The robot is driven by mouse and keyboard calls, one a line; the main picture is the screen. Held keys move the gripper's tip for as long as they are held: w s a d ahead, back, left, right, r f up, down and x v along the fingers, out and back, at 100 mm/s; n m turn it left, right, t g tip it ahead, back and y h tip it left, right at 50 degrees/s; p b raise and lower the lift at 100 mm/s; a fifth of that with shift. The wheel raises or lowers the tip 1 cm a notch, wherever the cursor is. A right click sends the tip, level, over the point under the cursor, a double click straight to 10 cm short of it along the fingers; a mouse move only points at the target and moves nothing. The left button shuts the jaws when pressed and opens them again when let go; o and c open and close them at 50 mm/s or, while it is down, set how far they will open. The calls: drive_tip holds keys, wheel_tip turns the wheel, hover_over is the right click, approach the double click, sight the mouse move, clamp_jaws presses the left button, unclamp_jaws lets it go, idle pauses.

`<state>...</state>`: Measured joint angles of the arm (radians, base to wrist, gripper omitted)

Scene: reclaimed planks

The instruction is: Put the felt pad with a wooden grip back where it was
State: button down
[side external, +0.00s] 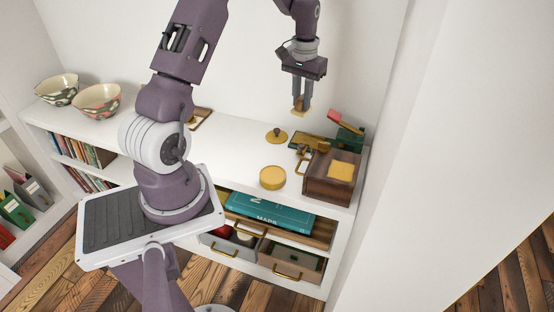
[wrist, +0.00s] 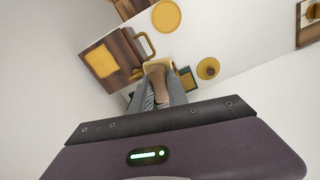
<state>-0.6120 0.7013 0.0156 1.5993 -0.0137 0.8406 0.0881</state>
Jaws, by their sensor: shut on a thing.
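The felt pad with a wooden grip (side external: 299,112) is held between the fingers of my gripper (side external: 301,100), pad side down. It is in the air above the back right part of the white shelf top (side external: 235,160). In the wrist view, my gripper (wrist: 158,85) is shut on the brown wooden grip (wrist: 157,72), and a strip of the pale pad shows beyond it. The fingers hide part of the grip. The pad is apart from the shelf top.
A dark wooden box (side external: 327,190) with a yellow square on top stands at the right. Near it are a round yellow tin (side external: 272,178), a brass disc with a knob (side external: 276,136) and a green box (side external: 349,137). Patterned bowls (side external: 97,101) stand far left. The shelf top's middle is clear.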

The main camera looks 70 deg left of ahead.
drive_tip(key=s+a+n, duration=0.3)
drive_tip(key=s+a, duration=0.1)
drive_tip(key=a, duration=0.4)
wheel_tip(320, 180, down, 23)
drive_tip(key=shift+s+d+f, duration=0.1)
drive_tip(key=shift+f, duration=0.05)
drive_tip(key=shift+f, duration=0.1)
drive_tip(key=c, duration=1.3)
unclamp_jaws()
